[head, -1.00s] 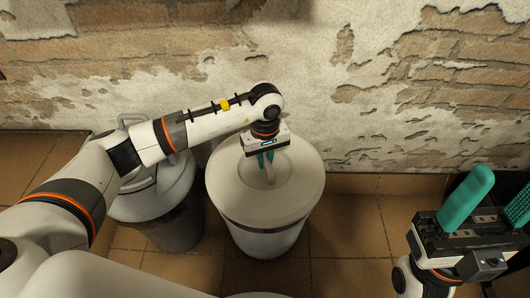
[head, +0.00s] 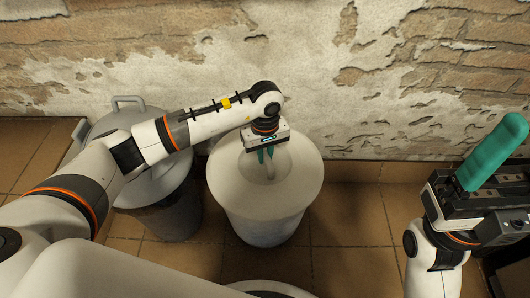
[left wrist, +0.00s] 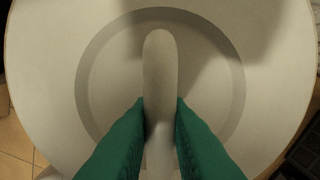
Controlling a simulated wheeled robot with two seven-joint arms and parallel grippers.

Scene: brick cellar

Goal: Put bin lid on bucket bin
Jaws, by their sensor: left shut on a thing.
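The bin lid (head: 225,190) is a round pale disc with a raised bar handle. My left gripper (head: 266,154) is shut on that handle from above; in the left wrist view its two teal fingers (left wrist: 160,110) press on both sides of the handle (left wrist: 160,65). The lid lies over the white bucket bin (head: 265,232) and hides its rim and opening. It looks about level and centred, with no gap showing at the front. I cannot tell whether it is fully seated. My right gripper is partly in view at the right edge, with one teal finger (head: 494,152) showing.
A grey lidded bin (head: 172,215) with handles stands close on the left, partly behind my left arm. A peeling brick wall (head: 400,90) rises behind. The tiled floor (head: 350,240) to the right of the bucket bin is clear.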

